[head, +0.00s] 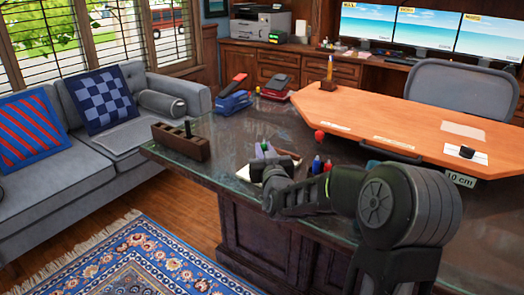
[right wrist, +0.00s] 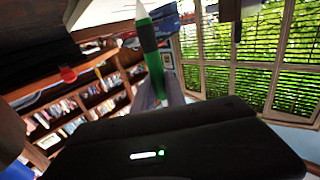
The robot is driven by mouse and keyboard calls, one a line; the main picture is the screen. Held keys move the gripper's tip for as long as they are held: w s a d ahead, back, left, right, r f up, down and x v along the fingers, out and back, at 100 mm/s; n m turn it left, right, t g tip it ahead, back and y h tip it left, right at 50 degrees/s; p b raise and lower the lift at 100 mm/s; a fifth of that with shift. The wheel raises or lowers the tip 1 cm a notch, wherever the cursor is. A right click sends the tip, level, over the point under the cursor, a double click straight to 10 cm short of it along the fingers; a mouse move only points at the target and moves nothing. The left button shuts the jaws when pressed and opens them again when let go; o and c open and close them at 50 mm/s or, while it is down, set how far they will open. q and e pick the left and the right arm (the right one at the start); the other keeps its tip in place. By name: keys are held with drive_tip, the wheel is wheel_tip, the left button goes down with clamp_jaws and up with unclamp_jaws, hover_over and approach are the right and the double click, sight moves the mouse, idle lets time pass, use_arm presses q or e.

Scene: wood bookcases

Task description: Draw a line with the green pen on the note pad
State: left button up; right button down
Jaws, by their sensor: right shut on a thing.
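The green pen (right wrist: 150,48) stands out from my right gripper in the right wrist view, with its pale tip at the far end. My right gripper (head: 264,152) is shut on it, and its fingers (right wrist: 165,92) show around the pen's near part. I cannot tell whether that item is the note pad. White sheets (head: 462,131) lie on the orange desktop to the right. My left gripper is not in view.
A wooden block (head: 180,144) with a dark pen stands at the desk's left end. Blue (head: 316,165) and red (head: 327,166) pens stand just right of my gripper. A blue stapler-like item (head: 233,102) lies farther back. A grey sofa (head: 115,155) is at the left.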

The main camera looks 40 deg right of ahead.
drive_tip(key=shift+s+d, duration=0.1)
drive_tip(key=shift+s, duration=0.2)
drive_tip(key=shift+w, duration=0.1)
drive_tip(key=shift+w+a+b, duration=0.2)
drive_tip(key=shift+w+b, duration=0.15)
drive_tip(key=shift+w, duration=0.25)
drive_tip(key=shift+w+a, duration=0.1)
idle(0.4)
drive_tip(key=shift+w+a, duration=0.15)
drive_tip(key=shift+w, duration=0.4)
drive_tip(key=shift+w, duration=0.15)
drive_tip(key=shift+w+a, duration=0.2)
drive_tip(key=shift+w, duration=0.35)
